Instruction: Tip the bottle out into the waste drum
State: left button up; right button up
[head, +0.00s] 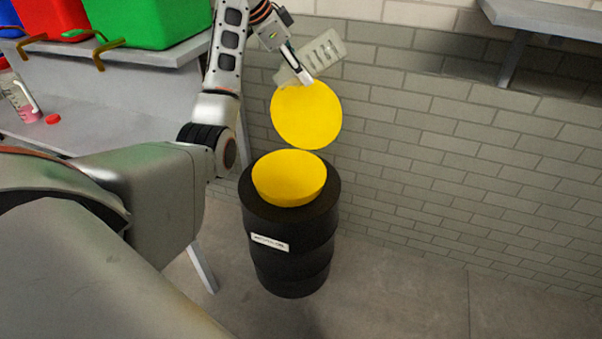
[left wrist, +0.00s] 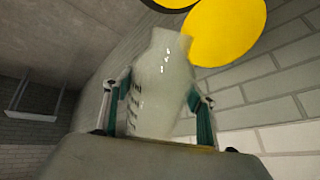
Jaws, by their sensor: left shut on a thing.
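A translucent pale bottle (head: 326,50) with light markings is in my left gripper (head: 302,70), in front of the brick wall. The bottle lies tilted, one end lower at the left, above the raised yellow lid (head: 306,118). In the left wrist view, the bottle (left wrist: 160,85) is between the teal-padded fingers of my left gripper (left wrist: 157,105), its narrow end toward the yellow lid (left wrist: 228,30). The black waste drum (head: 290,245) stands below with an open yellow funnel (head: 290,178) on top. I cannot tell whether liquid is in the bottle. My right gripper is not in view.
A grey bench (head: 100,90) stands at the left, holding a bottle with pink liquid (head: 22,100) and a loose red cap (head: 53,119). Green (head: 150,18) and red (head: 52,18) bins sit on a raised shelf. A wall shelf (head: 550,15) juts out upper right. Floor right of the drum is clear.

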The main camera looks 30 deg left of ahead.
pick_arm(q)
jog(key=w+a+f+m+g+h+b, duration=0.1)
jog(key=a+f+m+b, duration=0.15)
jog(key=f, duration=0.55)
jog(key=w+a+f+m+g+h+b, duration=0.1)
jog(key=a+f+m+g, duration=0.1)
jog(key=f+m, duration=0.35)
jog(key=s+d+f+m+g+b, duration=0.1)
jog(key=d+f+m+b, duration=0.1)
jog(key=f, duration=0.7)
jog(key=s+d+f+m+g+b, duration=0.1)
jog(key=f+m, duration=0.3)
jog(key=f, duration=0.6)
jog(key=shift+d+f+g+b, duration=0.2)
jog(key=shift+d+g+b, duration=0.4)
jog(key=shift+d, duration=0.25)
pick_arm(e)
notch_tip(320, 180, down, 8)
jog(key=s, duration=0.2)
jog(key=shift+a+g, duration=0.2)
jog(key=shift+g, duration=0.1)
